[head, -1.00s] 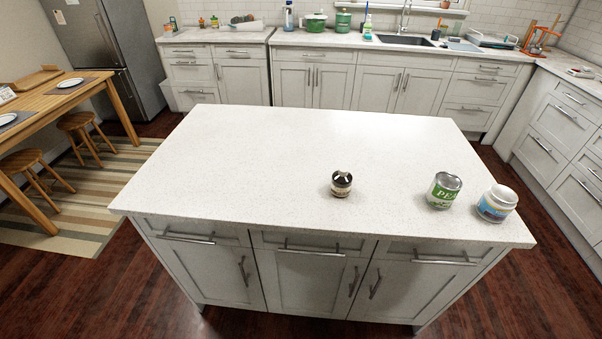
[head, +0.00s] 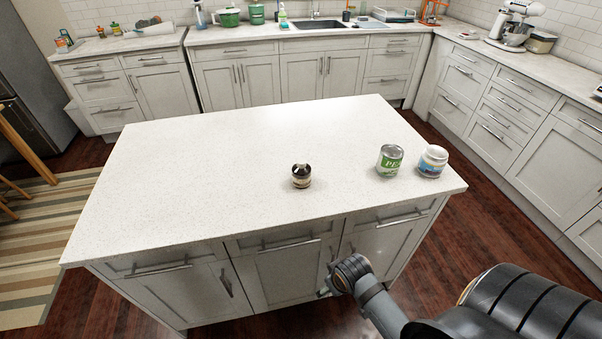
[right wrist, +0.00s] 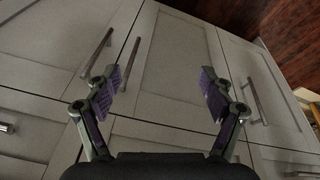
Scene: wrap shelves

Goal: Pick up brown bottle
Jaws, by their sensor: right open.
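The brown bottle (head: 301,176) is a small, short dark bottle with a pale label band. It stands upright on the white speckled island top (head: 200,165), near the front edge. My right gripper (head: 326,291) is low in front of the island, below the edge of the top, partly hidden behind its own wrist in the head view. In the right wrist view my right gripper (right wrist: 161,85) is open and empty, its two purple-padded fingers wide apart before the cabinet fronts. The bottle is outside the right wrist view. My left gripper is not in view.
A green-labelled pea can (head: 389,161) and a white jar with a blue label (head: 432,161) stand to the right of the bottle. The left and back of the top are clear. Drawer handles (head: 290,245) stick out from the island front.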

